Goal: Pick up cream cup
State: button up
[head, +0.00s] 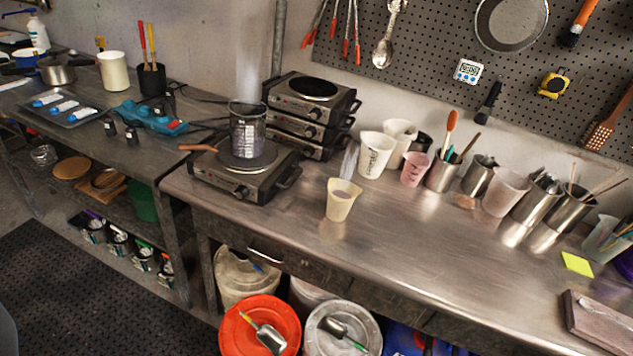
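A small cream cup (341,203) stands upright on the steel workbench (400,256), near its front edge and just right of a hot plate. Something pale shows inside it, and faint steam seems to rise above it. Larger whitish cups (375,158) stand farther back to its right. My gripper is not visible in the head view, so I cannot see its state.
A hot plate (222,178) bears a dark steaming beaker (247,138) with a handle sticking out left. Stacked hot plates (318,120) stand behind. Several containers line the wall at right. The front middle of the bench is clear. Buckets (262,325) sit below.

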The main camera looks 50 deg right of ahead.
aim_at(339, 204)
jog(key=z, duration=0.4)
jog(key=i, duration=1)
jog(key=z, duration=0.6)
